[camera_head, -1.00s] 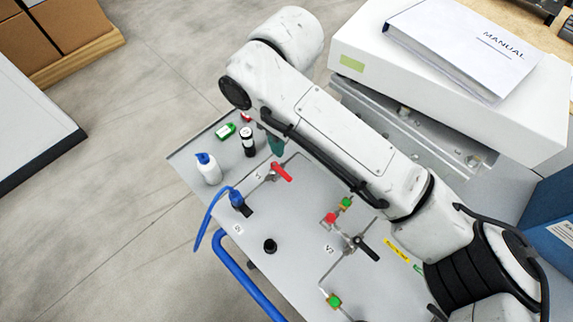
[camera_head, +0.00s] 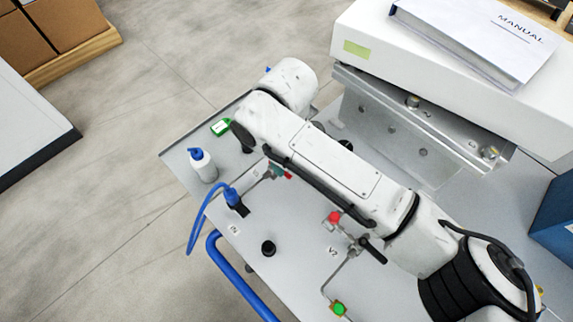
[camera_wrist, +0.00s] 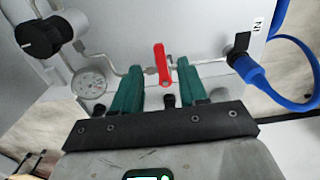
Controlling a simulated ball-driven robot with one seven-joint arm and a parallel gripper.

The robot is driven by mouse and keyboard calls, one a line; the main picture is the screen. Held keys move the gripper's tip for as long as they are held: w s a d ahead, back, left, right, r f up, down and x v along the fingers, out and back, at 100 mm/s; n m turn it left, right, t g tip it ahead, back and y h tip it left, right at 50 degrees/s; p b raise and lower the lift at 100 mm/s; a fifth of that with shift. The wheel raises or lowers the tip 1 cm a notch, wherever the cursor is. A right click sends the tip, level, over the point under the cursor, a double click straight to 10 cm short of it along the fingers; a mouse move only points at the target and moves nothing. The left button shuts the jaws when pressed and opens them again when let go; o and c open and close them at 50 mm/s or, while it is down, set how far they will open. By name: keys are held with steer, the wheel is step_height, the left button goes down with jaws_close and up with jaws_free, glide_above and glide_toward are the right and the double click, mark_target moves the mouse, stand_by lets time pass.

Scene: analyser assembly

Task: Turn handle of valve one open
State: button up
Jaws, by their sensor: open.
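The red valve handle (camera_wrist: 162,65) stands between my gripper's two green fingers in the wrist view, with a visible gap on each side. My gripper (camera_wrist: 159,70) is open and points at the panel. The handle lies across a thin metal pipe (camera_wrist: 118,70). In the head view my arm hides most of this valve; a bit of the red handle (camera_head: 288,175) shows beside the green fingers (camera_head: 275,169). I cannot tell how deep the fingers reach along the handle.
A blue hose plug (camera_wrist: 248,68) sits right of the valve; a gauge (camera_wrist: 89,83) and black knob (camera_wrist: 38,38) sit left. In the head view a white bottle (camera_head: 202,165), a black-handled valve (camera_head: 371,248) and a white box (camera_head: 430,70) stand around.

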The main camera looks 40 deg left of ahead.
steer(key=shift+f, duration=2.05)
jaws_close()
